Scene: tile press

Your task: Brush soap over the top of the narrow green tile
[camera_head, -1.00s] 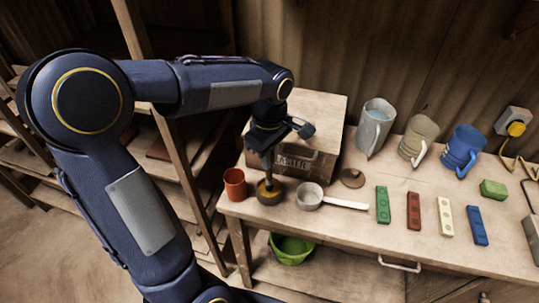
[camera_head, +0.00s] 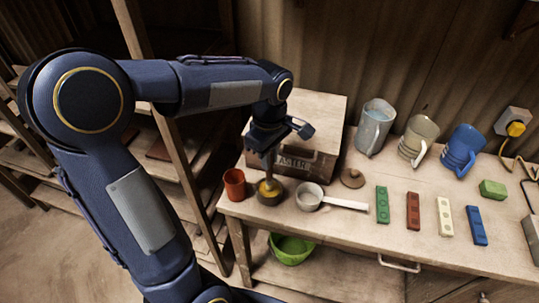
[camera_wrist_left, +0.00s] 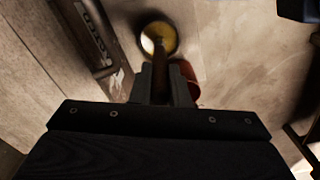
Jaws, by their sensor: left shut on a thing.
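The narrow green tile (camera_head: 382,205) lies flat on the workbench, at the left end of a row of narrow tiles. My left gripper (camera_head: 267,148) is shut on the handle of a brush (camera_head: 268,167), which it holds nearly upright. The brush points down into a small dark pot with yellow contents (camera_head: 270,193); its tip is hard to make out. In the left wrist view, the brown brush handle (camera_wrist_left: 160,75) sits between the fingers (camera_wrist_left: 165,88), and the yellow-filled pot (camera_wrist_left: 168,35) is beyond it. My right gripper is not in view.
An orange-brown cup (camera_head: 235,184) stands left of the pot, and a white-handled pan (camera_head: 310,196) stands right, towards the tile. A wooden box (camera_head: 318,165) is behind. Red (camera_head: 413,210), cream (camera_head: 445,216) and blue (camera_head: 477,225) tiles lie right of the green tile. Jugs stand behind.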

